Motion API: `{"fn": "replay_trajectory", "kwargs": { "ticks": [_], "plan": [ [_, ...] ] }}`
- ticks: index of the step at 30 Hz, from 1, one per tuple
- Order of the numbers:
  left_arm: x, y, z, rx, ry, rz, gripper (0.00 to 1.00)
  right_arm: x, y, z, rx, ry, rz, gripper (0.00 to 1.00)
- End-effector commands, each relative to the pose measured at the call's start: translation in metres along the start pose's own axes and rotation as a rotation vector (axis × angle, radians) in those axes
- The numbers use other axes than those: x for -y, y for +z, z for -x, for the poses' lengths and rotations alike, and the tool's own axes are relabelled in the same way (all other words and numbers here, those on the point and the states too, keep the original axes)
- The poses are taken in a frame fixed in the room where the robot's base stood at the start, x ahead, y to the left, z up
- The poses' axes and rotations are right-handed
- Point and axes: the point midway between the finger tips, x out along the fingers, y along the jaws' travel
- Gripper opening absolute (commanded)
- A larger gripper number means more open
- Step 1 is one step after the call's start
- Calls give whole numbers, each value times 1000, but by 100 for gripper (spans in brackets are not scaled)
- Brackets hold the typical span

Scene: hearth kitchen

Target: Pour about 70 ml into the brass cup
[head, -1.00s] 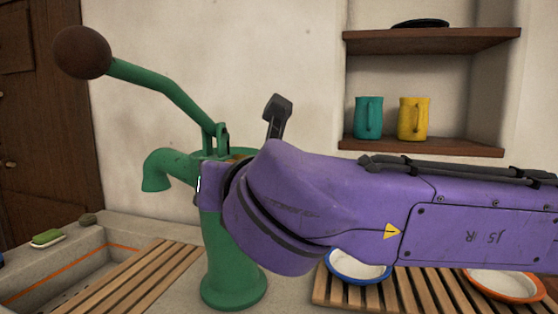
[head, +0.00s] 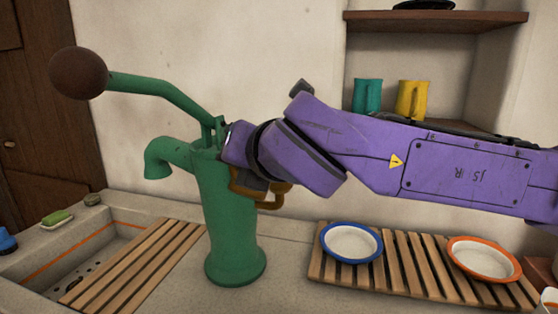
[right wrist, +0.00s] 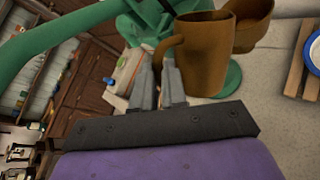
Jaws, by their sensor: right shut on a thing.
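My right gripper (right wrist: 165,75) is shut on the handle of a brown, brass-coloured mug (right wrist: 207,45). In the right wrist view a second brown vessel (right wrist: 252,18) shows just behind it, partly cut off by the frame's top edge. I cannot tell which of them is the brass cup, and neither one's contents show. In the head view my right arm reaches in from the right to the green hand pump (head: 228,215), where a brown handle (head: 276,196) shows below my wrist. The mug is mostly hidden there. My left gripper is not in view.
The pump's lever (head: 150,85) rises to the left, above its spout (head: 158,165). A slatted board (head: 140,265) lies over the sink at left. Blue-rimmed (head: 351,243) and orange-rimmed dishes (head: 484,260) sit on a rack. Teal (head: 367,97) and yellow mugs (head: 412,100) stand on a shelf.

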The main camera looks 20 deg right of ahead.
Motion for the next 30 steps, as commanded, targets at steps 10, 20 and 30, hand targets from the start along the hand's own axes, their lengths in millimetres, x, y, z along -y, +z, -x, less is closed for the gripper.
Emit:
{"fn": "replay_trajectory", "kwargs": {
  "ticks": [10, 20, 30],
  "plan": [
    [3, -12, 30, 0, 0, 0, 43, -6, 24, 6, -47, 3, -72, 0],
    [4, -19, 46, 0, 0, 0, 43, -6, 35, 7, -91, 5, -136, 0],
    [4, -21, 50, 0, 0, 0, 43, -4, 39, 6, -102, 5, -152, 0]
  ]
}}
